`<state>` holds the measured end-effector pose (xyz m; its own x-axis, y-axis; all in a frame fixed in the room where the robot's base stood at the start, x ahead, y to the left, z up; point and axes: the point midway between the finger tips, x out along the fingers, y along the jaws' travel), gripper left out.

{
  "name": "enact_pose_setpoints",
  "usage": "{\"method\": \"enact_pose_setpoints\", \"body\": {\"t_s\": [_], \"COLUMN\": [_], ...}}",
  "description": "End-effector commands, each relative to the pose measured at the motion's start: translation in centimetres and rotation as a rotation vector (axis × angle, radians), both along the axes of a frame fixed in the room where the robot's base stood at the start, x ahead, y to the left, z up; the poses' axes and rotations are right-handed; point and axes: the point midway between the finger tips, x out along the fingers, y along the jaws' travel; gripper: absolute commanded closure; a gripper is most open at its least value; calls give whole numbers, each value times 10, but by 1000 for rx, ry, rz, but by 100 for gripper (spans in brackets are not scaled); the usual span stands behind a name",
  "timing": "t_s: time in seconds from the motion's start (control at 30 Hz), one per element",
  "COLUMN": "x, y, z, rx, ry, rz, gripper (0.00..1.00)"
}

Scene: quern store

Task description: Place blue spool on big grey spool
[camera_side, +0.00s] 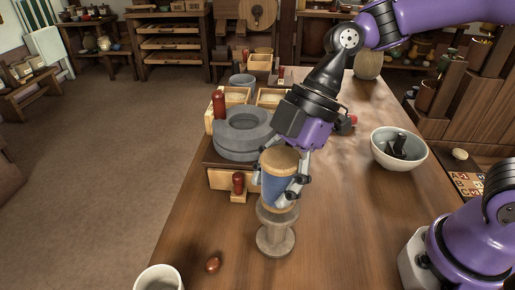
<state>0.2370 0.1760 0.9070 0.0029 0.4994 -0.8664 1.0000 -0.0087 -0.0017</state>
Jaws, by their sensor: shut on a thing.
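The blue spool (279,189) has tan wooden ends and a blue-wound middle. My gripper (281,184) is shut on it, with a finger on either side, and holds it nearly upright with a slight tilt. The big grey spool (276,240) stands upright on the wooden table below it. The blue spool's lower end overlaps the grey spool's top in this view. I cannot tell whether the two touch or a small gap lies between them.
A stone quern (242,133) on a wooden stand is behind, left of my gripper. A red-handled stamp (238,188) stands close by. A brown egg-shaped object (213,265) and a white cup (159,279) are front left. A bowl (398,148) sits right; table between is clear.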

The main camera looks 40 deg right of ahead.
Motion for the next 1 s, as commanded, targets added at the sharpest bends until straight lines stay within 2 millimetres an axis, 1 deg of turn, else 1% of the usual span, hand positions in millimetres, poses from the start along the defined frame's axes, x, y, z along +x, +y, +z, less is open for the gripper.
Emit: {"method": "enact_pose_setpoints", "body": {"t_s": [0.03, 0.1, 0.43, 0.47, 0.5, 0.53, 0.9, 1.0], "x": [-1, 0, 0, 0, 0, 0, 0, 0], "y": [0, 0, 0, 0, 0, 0, 0, -1], "z": [-7, -11, -14, -14, -14, -14, -13, -9], "rx": [0, -1, -1, -1, -1, -1, 0, 0], "ry": [2, 0, 0, 0, -1, -1, -1, -4], "rz": [0, 1, 0, 0, 0, 0, 0, 0], "gripper": [82, 82, 82, 31, 11, 7, 7, 7]}}
